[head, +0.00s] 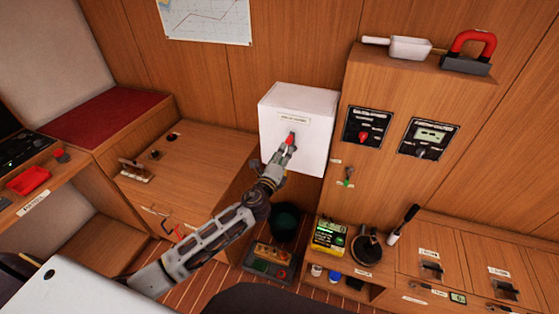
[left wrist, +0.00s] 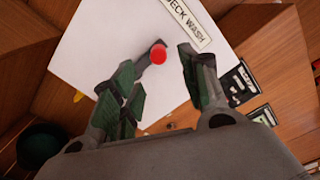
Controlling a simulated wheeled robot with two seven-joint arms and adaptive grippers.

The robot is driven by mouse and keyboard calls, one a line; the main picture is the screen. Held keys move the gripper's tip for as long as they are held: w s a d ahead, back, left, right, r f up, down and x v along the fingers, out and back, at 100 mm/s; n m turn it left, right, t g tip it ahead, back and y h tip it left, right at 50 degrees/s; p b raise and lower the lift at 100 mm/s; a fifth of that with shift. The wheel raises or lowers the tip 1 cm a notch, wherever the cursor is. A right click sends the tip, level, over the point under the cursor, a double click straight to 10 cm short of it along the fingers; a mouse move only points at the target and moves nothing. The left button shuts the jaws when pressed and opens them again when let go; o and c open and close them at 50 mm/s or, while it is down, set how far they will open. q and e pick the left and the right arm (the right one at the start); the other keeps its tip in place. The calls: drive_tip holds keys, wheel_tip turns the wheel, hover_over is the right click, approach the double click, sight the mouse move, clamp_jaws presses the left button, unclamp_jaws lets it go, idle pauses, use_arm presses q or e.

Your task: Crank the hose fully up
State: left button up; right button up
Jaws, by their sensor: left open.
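A white box (head: 312,152) hangs on the wood wall, and its label reads "DECK WASH" in the left wrist view (left wrist: 187,22). A red knob (head: 290,138) stands out from the box's front below the label. In the left wrist view the red knob (left wrist: 158,55) sits at the end of a short grey part. My left gripper (head: 284,151) is open at the box's front, its fingers on either side of the knob in the wrist view. I cannot tell whether they touch it. No hose is clearly visible. My right gripper is not in view.
A dark green bucket (head: 286,221) and a control box with colored buttons (head: 270,260) stand below the white box. A wood cabinet with two dark panels (head: 368,127) is close on the right. A wooden counter (head: 195,165) lies to the left.

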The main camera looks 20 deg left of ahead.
use_arm(q)
drive_tip(key=shift+s, duration=1.25)
drive_tip(key=shift+n, duration=0.3)
